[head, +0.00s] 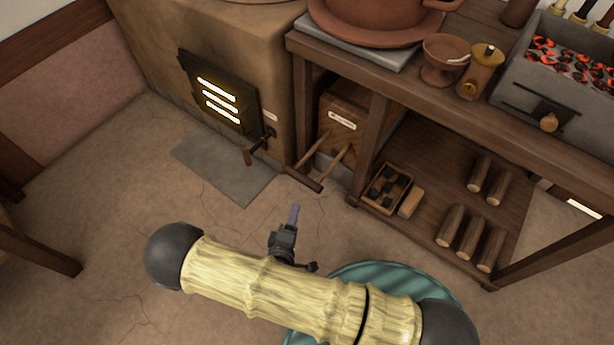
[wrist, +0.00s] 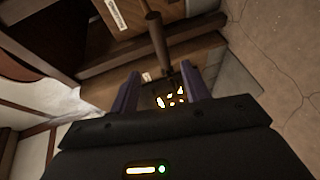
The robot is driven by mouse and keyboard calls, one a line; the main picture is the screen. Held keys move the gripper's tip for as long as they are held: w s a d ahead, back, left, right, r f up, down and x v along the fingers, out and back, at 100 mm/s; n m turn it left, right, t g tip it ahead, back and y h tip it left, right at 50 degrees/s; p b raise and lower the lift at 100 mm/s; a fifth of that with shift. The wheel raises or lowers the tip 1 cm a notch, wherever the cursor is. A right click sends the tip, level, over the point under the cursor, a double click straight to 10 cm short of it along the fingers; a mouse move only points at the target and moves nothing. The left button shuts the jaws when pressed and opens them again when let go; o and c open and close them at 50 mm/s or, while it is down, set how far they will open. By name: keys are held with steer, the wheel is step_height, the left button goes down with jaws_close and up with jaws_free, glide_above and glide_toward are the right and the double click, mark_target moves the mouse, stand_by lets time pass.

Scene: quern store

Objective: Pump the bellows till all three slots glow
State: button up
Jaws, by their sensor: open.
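The oven's black door (head: 225,120) shows three slots (head: 217,98), all glowing bright yellow-white. The bellows (head: 342,122) is a wooden box with a label, under the table beside the oven. Two rods run from it to a wooden crossbar handle (head: 303,180). My gripper (head: 294,213) is just in front of the handle, apart from it. In the wrist view my gripper (wrist: 158,85) is open, its purple fingers apart with nothing held. A wooden bar (wrist: 157,40) shows beyond the fingertips, and glowing yellow patches on a dark surface (wrist: 169,98) show between the fingers.
A small wooden-handled lever (head: 248,156) sticks out from the oven. The lower shelf holds a box of black lumps (head: 386,189) and several logs (head: 465,231). A coal trough (head: 570,75) glows on the tabletop. A grey slab (head: 226,168) lies on the clear floor before the oven.

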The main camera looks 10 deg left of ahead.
mark_target(306, 179)
steer(key=w+f+b, duration=0.1)
steer(key=w+b, duration=0.1)
steer(key=w, duration=0.3)
steer(key=w+f+b, duration=0.1)
steer(key=w+b, duration=0.1)
steer(key=w, duration=0.3)
steer(key=w+f+b, duration=0.1)
steer(key=w+b, duration=0.1)
steer(key=w, duration=0.3)
steer(key=shift+w+b, duration=0.1)
steer(key=shift+b, duration=0.3)
steer(key=shift+w, duration=0.45)
steer(key=shift+c, duration=0.2)
jaws_close()
